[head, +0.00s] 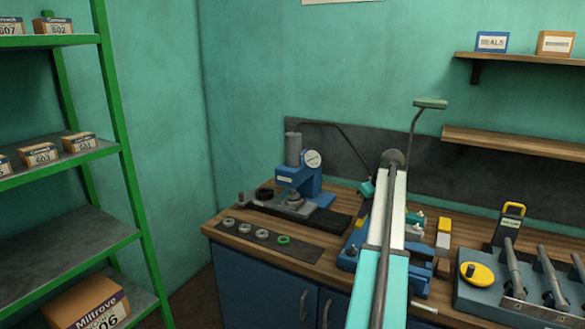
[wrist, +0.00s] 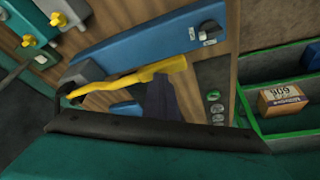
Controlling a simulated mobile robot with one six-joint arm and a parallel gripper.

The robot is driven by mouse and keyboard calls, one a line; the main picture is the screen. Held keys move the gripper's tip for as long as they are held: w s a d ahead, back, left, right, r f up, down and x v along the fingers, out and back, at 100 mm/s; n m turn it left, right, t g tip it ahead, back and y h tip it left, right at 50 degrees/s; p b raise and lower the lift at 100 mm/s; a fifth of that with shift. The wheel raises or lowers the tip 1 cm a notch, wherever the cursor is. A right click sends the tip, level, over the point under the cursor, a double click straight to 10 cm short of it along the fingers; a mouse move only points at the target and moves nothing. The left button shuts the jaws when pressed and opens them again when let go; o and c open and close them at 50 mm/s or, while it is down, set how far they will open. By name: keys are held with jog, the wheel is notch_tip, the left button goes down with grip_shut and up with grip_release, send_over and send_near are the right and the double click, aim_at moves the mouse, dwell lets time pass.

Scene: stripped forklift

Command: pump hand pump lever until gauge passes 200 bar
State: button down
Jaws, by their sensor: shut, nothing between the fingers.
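The blue hand pump (head: 350,252) lies on the bench, partly behind my arm in the head view. In the wrist view its long blue body (wrist: 140,47) has a black knob, and its yellow lever (wrist: 125,83) runs alongside. My gripper (wrist: 160,84) appears as a dark, narrow, shut shape just below the lever's right end in the wrist view. I cannot tell whether it touches the lever. My arm hides it in the head view. The round gauge (head: 313,158) is on the blue press (head: 297,178); its reading is too small to tell.
Several rings (head: 262,233) lie on a dark mat at the bench's front left. A dark hose (head: 335,126) arches behind the press. Green shelving (head: 135,190) stands left. A grey tool holder (head: 485,292) and a yellow-topped block (head: 443,232) are on the right.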

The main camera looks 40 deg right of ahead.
jog(key=shift+d+r+p, duration=0.1)
jog(key=shift+r+p, duration=1.1)
jog(key=shift+r, duration=1.55)
jog(key=shift+f, duration=0.1)
jog(key=shift+f+b, duration=1.6)
jog(key=shift+f, duration=2.1)
jog(key=shift+r+p, duration=1.9)
jog(key=shift+r, duration=1.95)
jog(key=shift+f, duration=0.1)
